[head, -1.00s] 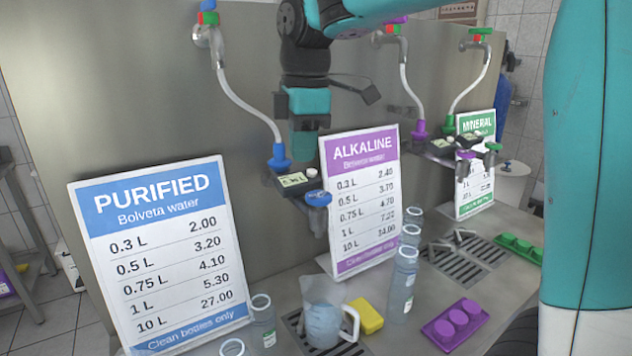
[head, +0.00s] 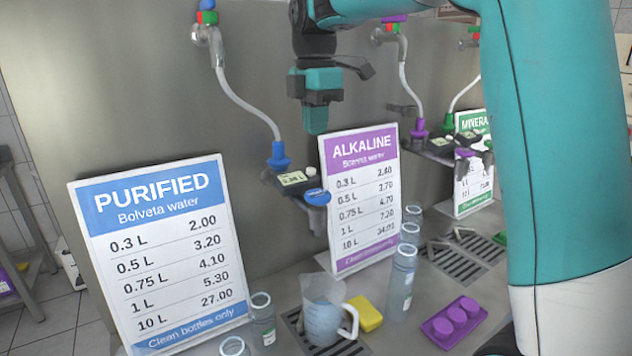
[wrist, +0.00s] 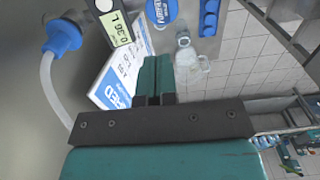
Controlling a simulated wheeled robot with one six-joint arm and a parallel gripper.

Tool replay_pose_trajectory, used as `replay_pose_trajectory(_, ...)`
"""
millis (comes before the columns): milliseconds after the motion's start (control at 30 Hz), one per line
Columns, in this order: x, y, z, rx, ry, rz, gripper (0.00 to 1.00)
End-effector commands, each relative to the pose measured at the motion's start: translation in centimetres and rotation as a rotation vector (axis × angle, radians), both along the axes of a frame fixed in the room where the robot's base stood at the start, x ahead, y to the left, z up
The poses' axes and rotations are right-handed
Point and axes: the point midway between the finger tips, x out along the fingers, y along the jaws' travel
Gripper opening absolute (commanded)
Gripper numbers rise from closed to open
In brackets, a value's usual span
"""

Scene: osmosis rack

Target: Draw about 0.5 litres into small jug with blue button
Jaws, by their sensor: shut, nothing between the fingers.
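The small jug (head: 324,320) stands upright on the drain grate below the purified-water outlet, with bluish water in it. It also shows in the wrist view (wrist: 191,62). The blue button (head: 317,197) is a round blue cap at the front of the dispenser shelf; it is at the top of the wrist view (wrist: 161,12). Beside it is a display (head: 292,178), which seems to read about 0.36 L in the wrist view (wrist: 115,28). My gripper (head: 316,129) is shut and empty, above the shelf and apart from the button.
A blue-headed hose (head: 279,155) feeds the shelf. The PURIFIED sign (head: 160,255) and ALKALINE sign (head: 362,200) stand either side. Clear bottles (head: 401,280), a yellow sponge (head: 366,314) and a purple tray (head: 453,322) surround the jug on the counter.

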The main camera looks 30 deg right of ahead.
Motion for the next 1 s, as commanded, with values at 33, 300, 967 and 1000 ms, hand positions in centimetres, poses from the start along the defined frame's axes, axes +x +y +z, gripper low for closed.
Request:
replay_pose_trajectory(33,-0.1,0.0,-1.0,0.001,0.005,0.0,0.0)
replay_pose_trajectory(300,-0.1,0.0,-6.7,0.0,0.005,-0.001,0.0)
replay_pose_trajectory(967,-0.2,0.0,-11.9,0.0,0.0,-0.001,0.0)
replay_pose_trajectory(1000,-0.2,0.0,-11.9,0.0,0.0,-0.001,0.0)
